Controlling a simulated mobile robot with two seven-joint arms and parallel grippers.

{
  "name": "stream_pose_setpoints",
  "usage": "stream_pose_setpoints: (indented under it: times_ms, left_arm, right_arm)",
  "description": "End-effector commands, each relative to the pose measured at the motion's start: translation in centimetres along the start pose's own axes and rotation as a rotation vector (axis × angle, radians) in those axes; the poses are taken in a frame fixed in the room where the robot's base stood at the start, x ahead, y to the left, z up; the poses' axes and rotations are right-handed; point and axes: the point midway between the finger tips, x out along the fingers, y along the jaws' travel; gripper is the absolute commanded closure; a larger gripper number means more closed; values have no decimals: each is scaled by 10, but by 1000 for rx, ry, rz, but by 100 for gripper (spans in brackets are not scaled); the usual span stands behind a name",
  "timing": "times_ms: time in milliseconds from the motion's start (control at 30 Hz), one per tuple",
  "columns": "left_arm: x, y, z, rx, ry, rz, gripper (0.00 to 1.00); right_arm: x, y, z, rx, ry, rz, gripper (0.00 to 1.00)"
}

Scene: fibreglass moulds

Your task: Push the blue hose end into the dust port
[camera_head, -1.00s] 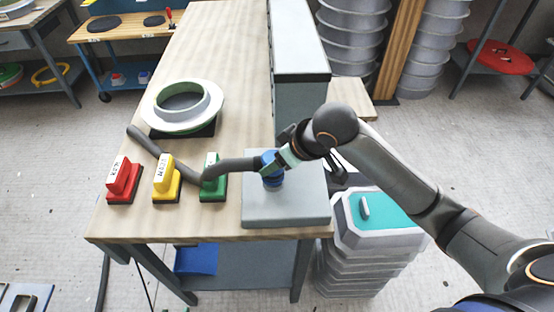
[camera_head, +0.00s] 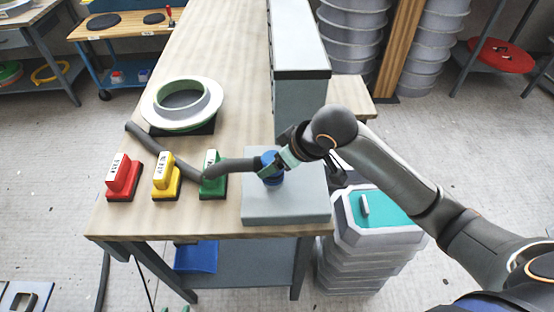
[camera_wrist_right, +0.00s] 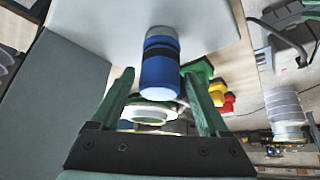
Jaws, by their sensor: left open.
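The blue hose end (camera_head: 271,165) stands upright on the grey block (camera_head: 292,205) at the table's right front corner; its grey hose (camera_head: 235,166) runs left. In the right wrist view the blue hose end (camera_wrist_right: 161,72) has a black band and meets a pale ring, seemingly the dust port (camera_wrist_right: 161,32), at the plate; how deep it sits cannot be told. My right gripper (camera_head: 277,166) is at the hose end. In that wrist view its green fingers (camera_wrist_right: 158,85) stand apart on either side, with gaps visible. My left gripper is not in view.
Red (camera_head: 124,178), yellow (camera_head: 166,177) and green (camera_head: 213,174) blocks stand left of the grey block. A pale ring-shaped mould (camera_head: 150,112) lies behind them. A grey cabinet (camera_head: 302,100) stands at the back right. Stacked bins (camera_head: 365,250) stand beside the table.

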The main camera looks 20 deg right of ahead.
Motion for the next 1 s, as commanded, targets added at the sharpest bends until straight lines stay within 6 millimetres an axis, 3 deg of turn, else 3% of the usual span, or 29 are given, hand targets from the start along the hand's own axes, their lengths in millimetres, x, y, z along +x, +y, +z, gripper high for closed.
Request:
stream_pose_setpoints:
  times_ms: [167,400,533,1000]
  left_arm:
    - [0,0,0,0,0,0,50]
    - [0,0,0,0,0,0,50]
    - [0,0,0,0,-1,0,50]
    - [-1,0,-1,0,-1,0,50]
  right_arm:
    - [0,0,0,0,-1,0,2]
    - [0,0,0,0,-2,0,2]
    - [-10,1,0,0,0,2,2]
    - [-104,0,-1,-2,3,3,2]
